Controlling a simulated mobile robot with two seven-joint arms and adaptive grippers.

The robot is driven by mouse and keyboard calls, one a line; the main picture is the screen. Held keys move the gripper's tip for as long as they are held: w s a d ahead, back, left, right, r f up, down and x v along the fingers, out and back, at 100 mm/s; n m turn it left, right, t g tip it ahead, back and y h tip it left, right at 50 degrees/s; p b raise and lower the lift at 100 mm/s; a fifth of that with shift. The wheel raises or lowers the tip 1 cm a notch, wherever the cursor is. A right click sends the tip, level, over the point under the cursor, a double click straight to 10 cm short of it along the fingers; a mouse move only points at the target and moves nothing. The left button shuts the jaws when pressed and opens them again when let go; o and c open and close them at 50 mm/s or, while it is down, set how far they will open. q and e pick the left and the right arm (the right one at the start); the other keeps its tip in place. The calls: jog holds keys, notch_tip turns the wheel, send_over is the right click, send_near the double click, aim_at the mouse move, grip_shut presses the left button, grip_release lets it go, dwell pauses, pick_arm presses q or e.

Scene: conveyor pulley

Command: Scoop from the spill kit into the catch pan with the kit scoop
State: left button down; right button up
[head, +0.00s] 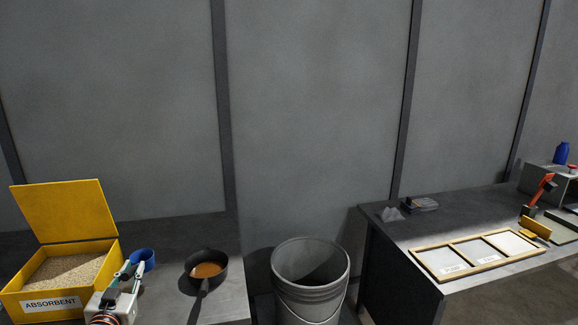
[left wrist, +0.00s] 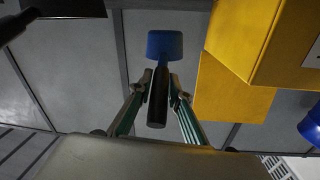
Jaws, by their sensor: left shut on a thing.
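The spill kit is an open yellow box (head: 103,246) marked ABSORBENT, full of tan granules (head: 65,270), at the left of the head view. Its yellow side also shows in the left wrist view (left wrist: 232,92). My left gripper (head: 128,270) is shut on the dark handle of the kit scoop (left wrist: 158,95). The scoop's blue head (head: 144,258) points away from the gripper, just right of the box; its inside is hard to see. The catch pan (head: 222,283) is a dark round pan with orange-brown contents, right of the scoop. My right gripper is out of view.
A grey bucket (head: 312,292) stands between the left table and the right bench (head: 400,235). A wooden divided frame (head: 455,247) and an orange-handled tool (head: 543,187) lie on the bench. A blue object (left wrist: 311,125) shows at the left wrist view's right edge.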

pick_arm(q)
jog(key=shift+r+p, duration=1.05)
jog(key=shift+r, duration=0.05)
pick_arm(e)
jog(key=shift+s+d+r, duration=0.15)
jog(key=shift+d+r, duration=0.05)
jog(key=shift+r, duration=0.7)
